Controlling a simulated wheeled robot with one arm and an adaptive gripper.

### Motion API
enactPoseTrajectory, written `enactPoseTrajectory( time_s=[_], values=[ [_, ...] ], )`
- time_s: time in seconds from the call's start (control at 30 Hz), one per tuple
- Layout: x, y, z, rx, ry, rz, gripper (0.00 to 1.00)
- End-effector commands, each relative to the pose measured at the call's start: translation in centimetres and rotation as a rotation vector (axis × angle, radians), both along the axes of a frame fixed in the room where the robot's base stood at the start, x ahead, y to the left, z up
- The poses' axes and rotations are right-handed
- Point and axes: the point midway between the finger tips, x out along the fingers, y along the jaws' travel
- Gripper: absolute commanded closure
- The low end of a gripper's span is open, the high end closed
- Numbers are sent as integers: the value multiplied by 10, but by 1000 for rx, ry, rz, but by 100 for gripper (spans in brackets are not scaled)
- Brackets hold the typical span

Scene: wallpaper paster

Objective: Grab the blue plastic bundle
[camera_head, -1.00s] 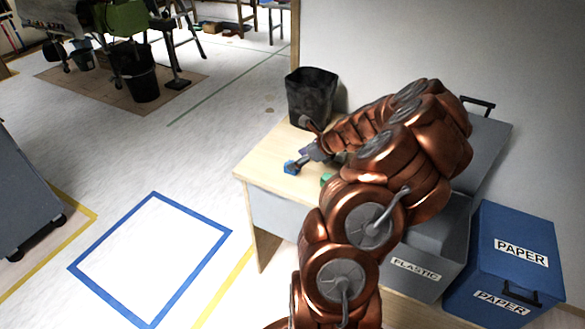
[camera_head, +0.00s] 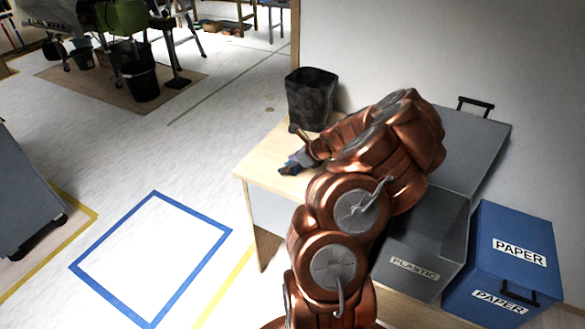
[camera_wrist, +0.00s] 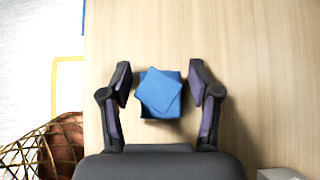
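The blue plastic bundle (camera_wrist: 160,92) lies on the light wooden table (camera_wrist: 255,60). In the wrist view it is a small, squarish blue stack with its upper part turned against the lower. My gripper (camera_wrist: 160,83) is open, with one finger on each side of the bundle and a gap on both sides. In the head view my gripper (camera_head: 289,167) is low over the table's left part. Only a bit of blue shows there, and my gripper and arm hide most of the bundle.
A black bin (camera_head: 311,100) stands on the table behind my gripper. A grey box marked PLASTIC (camera_head: 415,275) and a blue box marked PAPER (camera_head: 515,230) stand at the right. A blue square outline (camera_head: 110,235) marks open floor at the left. A wire mesh object (camera_wrist: 40,148) shows at lower left.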

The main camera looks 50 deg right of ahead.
Motion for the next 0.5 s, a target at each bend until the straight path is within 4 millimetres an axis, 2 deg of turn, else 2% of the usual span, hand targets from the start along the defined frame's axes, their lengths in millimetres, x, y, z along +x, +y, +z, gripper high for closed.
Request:
enactPoseTrajectory(
  time_s=[0.07,0.33,0.5],
  values=[
    [0,0,0,0,0,0,50],
    [0,0,0,0,0,0,78],
    [0,0,0,0,0,0,78]
  ],
)
